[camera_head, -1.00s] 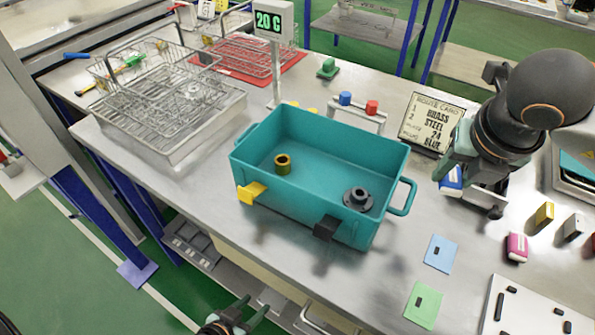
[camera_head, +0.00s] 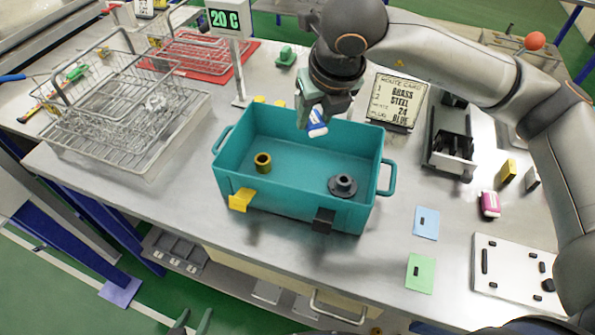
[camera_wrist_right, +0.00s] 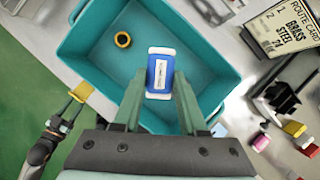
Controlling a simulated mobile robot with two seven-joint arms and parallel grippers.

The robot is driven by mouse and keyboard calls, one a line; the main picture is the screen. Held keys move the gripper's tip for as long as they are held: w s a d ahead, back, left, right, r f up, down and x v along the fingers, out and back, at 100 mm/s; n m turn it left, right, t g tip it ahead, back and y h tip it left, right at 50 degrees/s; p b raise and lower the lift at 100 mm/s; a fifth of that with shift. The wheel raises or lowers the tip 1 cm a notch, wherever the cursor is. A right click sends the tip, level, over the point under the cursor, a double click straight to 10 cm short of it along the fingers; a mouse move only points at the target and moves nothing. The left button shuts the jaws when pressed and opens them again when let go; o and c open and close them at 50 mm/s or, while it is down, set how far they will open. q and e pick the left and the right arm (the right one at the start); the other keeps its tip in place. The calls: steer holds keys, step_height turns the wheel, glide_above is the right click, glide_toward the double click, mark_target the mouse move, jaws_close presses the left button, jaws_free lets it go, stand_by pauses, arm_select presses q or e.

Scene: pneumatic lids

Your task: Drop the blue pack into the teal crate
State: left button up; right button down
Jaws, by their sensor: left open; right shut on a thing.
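The blue pack (camera_head: 317,122) has white ends and a white label. My right gripper (camera_head: 312,108) is shut on it and holds it over the back part of the teal crate (camera_head: 240,187). In the right wrist view the blue pack (camera_wrist_right: 160,74) sits between the fingertips, with the crate's floor (camera_wrist_right: 100,60) below it. The crate is open and holds a brass ring (camera_head: 263,162) and a dark flanged part (camera_head: 343,185). My left gripper (camera_head: 190,325) is open and empty at the bottom edge, in front of the table and apart from the crate.
The crate has a yellow clip (camera_head: 240,200) and a black clip (camera_head: 324,221) on its front wall. A wire basket (camera_head: 120,125) stands to the left. A route card (camera_head: 397,100) and a black-slotted holder (camera_head: 450,145) are to the right. The table front right of the crate holds flat cards.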

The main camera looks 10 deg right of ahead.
steer(key=shift+f+b, duration=0.85)
steer(key=shift+f, duration=2)
steer(key=shift+c, duration=1.9)
jaws_free()
steer(key=shift+r, duration=0.1)
steer(key=b+v, duration=0.1)
steer(key=v, duration=1.1)
steer(key=shift+s+r, duration=0.2)
